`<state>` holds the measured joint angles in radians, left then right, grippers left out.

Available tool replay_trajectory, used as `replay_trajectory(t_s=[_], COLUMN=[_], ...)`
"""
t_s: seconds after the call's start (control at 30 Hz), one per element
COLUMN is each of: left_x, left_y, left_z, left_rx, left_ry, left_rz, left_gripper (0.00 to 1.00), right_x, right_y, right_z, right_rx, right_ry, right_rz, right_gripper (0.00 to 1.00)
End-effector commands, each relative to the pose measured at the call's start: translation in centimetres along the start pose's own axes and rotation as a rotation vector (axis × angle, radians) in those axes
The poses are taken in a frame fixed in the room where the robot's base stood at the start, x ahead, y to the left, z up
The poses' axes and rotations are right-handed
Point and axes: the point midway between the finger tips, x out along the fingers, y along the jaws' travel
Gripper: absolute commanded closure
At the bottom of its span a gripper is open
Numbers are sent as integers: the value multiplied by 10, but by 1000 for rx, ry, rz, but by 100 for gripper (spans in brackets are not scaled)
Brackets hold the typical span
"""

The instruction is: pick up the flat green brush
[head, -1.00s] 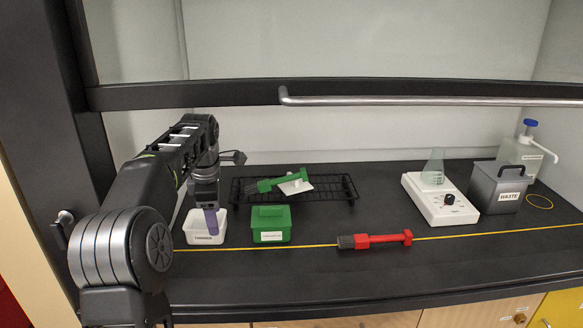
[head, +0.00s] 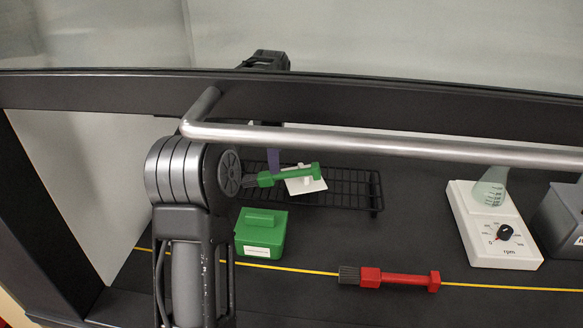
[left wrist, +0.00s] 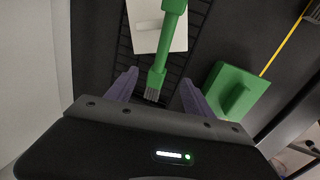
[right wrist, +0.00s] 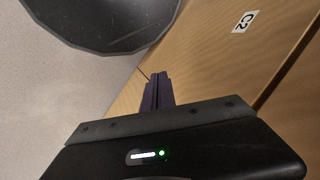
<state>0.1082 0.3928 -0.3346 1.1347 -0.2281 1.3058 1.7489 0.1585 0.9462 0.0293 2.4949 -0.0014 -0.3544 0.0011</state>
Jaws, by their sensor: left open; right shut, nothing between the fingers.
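The flat green brush (head: 300,175) lies on a white block (head: 313,186) on the black wire rack, its grey bristles pointing left. My left gripper (head: 273,161) shows as a purple finger by the brush's bristle end, mostly hidden behind the hood bar and my arm. In the left wrist view my open left gripper (left wrist: 157,88) has the brush (left wrist: 160,60) between its fingers near the bristles, without visible contact. Its depth relative to the brush is hard to tell. My right gripper (right wrist: 157,90) is shut and empty in front of wooden cabinet fronts.
A green lidded box (head: 261,236) stands in front of the rack (head: 350,190). A red brush (head: 388,279) lies near the yellow line. A stirrer (head: 490,225) with a flask and a grey bin (head: 565,220) stand right. The hood's metal bar (head: 380,143) crosses above the bench.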

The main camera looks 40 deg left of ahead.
Motion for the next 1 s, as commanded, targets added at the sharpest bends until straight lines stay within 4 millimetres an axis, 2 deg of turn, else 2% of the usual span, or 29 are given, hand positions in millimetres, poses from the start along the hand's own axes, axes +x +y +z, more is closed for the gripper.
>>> replay_trajectory(t_s=[0.33,0.6,1.0], left_x=[1,25,32], left_y=[0,0,0], left_z=[0,0,0], left_rx=[0,0,0], left_ry=[0,1,1], left_rz=[0,-2,-1], left_gripper=[39,39,39], right_x=[0,-1,-3], right_y=[0,0,-1], right_z=[1,0,0], right_rx=[0,0,0], right_ry=[-1,-1,-1], right_rz=[0,0,0], right_gripper=[100,100,100])
